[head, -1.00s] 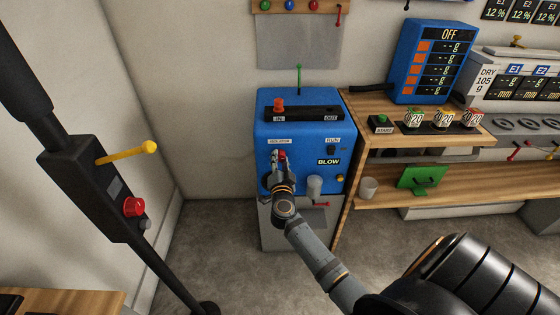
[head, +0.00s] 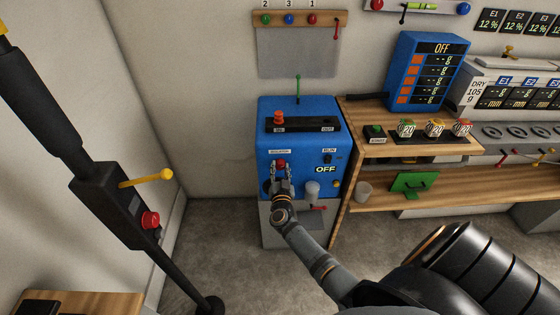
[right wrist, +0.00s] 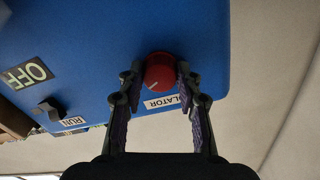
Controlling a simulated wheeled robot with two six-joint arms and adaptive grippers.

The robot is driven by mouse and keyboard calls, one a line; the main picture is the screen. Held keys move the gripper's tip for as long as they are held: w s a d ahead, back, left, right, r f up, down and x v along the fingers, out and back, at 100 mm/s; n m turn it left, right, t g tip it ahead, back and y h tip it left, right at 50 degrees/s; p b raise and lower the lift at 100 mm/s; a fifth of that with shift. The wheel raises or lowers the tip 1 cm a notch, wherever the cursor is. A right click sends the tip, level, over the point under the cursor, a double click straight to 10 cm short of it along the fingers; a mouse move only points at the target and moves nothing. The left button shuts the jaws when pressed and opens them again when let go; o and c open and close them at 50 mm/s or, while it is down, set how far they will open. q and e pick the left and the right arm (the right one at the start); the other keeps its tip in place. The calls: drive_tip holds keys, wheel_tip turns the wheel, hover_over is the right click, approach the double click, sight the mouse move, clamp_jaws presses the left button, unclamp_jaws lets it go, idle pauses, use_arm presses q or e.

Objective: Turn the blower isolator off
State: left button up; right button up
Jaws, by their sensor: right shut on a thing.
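The blower is a blue box (head: 300,140) on a grey base against the back wall. Its small display (head: 326,169) reads OFF. The isolator is a red round knob (right wrist: 160,72) under a label partly readable as "LATOR"; it also shows in the head view (head: 281,164). My right gripper (right wrist: 160,78) is shut on the isolator knob, one finger on each side. A pale line on the knob slants in the right wrist view. A black run switch (right wrist: 46,108) sits beside the display. My left gripper is not in view.
A wooden shelf unit (head: 400,138) with jars stands right of the blower. A black post (head: 95,205) with a yellow lever and red button stands at the left. Floor lies clear in front.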

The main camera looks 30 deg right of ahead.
drive_tip(key=n+p, duration=0.3)
drive_tip(key=p, duration=0.1)
drive_tip(key=shift+r+n, duration=0.3)
drive_tip(key=shift+n, duration=0.1)
drive_tip(key=n+p, duration=0.2)
drive_tip(key=shift+n, duration=0.4)
drive_tip(key=shift+f+n+p, duration=0.15)
drive_tip(key=shift+n+p, duration=0.7)
drive_tip(key=shift+n, duration=0.35)
drive_tip(key=shift+f+n+p, duration=0.1)
drive_tip(key=shift+n+p, duration=0.55)
drive_tip(key=shift+n, duration=1.15)
drive_tip(key=o, duration=1.1)
drive_tip(key=shift+o, duration=0.2)
